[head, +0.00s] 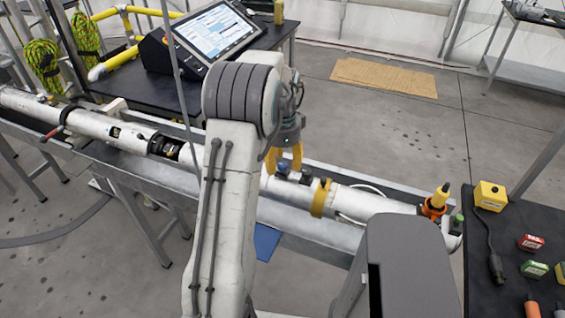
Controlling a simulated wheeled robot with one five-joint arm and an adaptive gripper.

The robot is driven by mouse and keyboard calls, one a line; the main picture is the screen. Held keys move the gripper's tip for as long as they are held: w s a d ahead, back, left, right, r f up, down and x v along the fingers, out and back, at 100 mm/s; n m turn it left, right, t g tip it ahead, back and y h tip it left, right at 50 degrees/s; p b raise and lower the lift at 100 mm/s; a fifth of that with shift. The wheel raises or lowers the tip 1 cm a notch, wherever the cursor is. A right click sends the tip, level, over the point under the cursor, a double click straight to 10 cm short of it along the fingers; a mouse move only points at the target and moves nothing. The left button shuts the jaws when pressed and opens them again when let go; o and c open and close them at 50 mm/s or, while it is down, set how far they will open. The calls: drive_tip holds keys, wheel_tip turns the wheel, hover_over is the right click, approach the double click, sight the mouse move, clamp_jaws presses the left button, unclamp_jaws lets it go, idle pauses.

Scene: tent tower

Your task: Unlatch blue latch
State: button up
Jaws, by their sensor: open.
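My gripper (284,161) points down with its two yellow fingertips spread apart. It is over the white tube (344,198) lying in the metal trough. A small dark-blue piece (282,169) shows on the tube just below and between the fingertips. It may be the blue latch, but it is too small to be sure. A second small dark piece (306,174) sits just to its right. I cannot tell whether the fingers touch the tube or whether the latch is fastened. My arm hides the tube's middle part.
A yellow band (320,198) circles the tube right of my gripper. An orange-and-yellow fitting (437,202) stands at the tube's right end. A tilted screen (216,30) stands behind. A dark table (515,250) with small boxes is at right. A blue sheet (266,241) lies below the trough.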

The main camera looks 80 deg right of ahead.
drive_tip(key=shift+f, duration=0.2)
drive_tip(key=shift+o, duration=0.2)
clamp_jaws()
idle(0.4)
